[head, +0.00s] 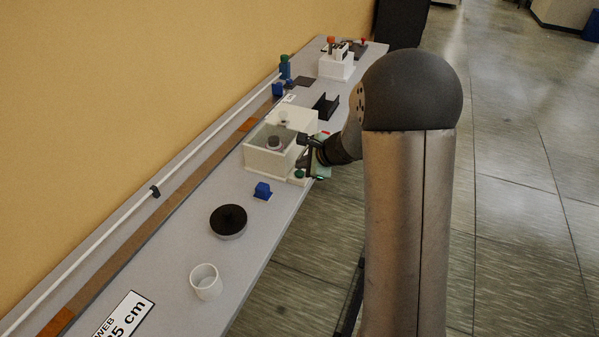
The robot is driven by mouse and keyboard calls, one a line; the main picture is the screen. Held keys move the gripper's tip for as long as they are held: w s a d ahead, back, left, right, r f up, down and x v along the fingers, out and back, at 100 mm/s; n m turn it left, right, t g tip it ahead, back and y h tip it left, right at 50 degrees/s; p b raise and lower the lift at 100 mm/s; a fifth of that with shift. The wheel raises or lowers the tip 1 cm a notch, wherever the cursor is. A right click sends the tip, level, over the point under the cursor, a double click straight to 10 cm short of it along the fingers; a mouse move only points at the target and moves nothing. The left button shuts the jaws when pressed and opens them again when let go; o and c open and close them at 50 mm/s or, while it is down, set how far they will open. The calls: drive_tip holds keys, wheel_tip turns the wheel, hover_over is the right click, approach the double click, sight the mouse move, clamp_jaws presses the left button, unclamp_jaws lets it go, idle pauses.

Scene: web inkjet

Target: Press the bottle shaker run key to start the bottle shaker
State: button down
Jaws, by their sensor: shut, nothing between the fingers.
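An off-white open-topped box, which looks like the bottle shaker (262,161), stands mid-bench in the head view. A small grey-capped bottle (274,143) is inside it. A small green round key (299,174) shows at the box's near right corner, low down; I cannot read any label on it. My gripper (303,140) is shut and empty at the right side of the box. Its dark fingers point left, above and behind the green key in the picture. Whether they touch the box cannot be told. My wrist hides part of the box's right side.
A black holder (325,106) and a white unit (337,66) stand farther back. A white rail (120,218) runs along the wall. Open floor lies right.

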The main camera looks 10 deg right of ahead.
sight(303, 174)
drive_tip(key=shift+r+p, duration=1.85)
drive_tip(key=shift+r, duration=0.75)
drive_tip(key=shift+f, duration=0.1)
drive_tip(key=s+a+r+n+g, duration=0.35)
drive_tip(key=s+a+n, duration=0.3)
drive_tip(key=s, duration=0.35)
drive_tip(key=s+d+n+g+h, duration=0.1)
drive_tip(key=s+d+n+h, duration=0.1)
drive_tip(key=s+n, duration=0.5)
drive_tip(key=s+d+r+n+g+h, duration=0.1)
drive_tip(key=s+n, duration=0.5)
drive_tip(key=s, duration=1.2)
drive_tip(key=shift+d+n+g+h, duration=0.35)
drive_tip(key=shift+d+g+h, duration=0.45)
drive_tip(key=shift+h, duration=0.3)
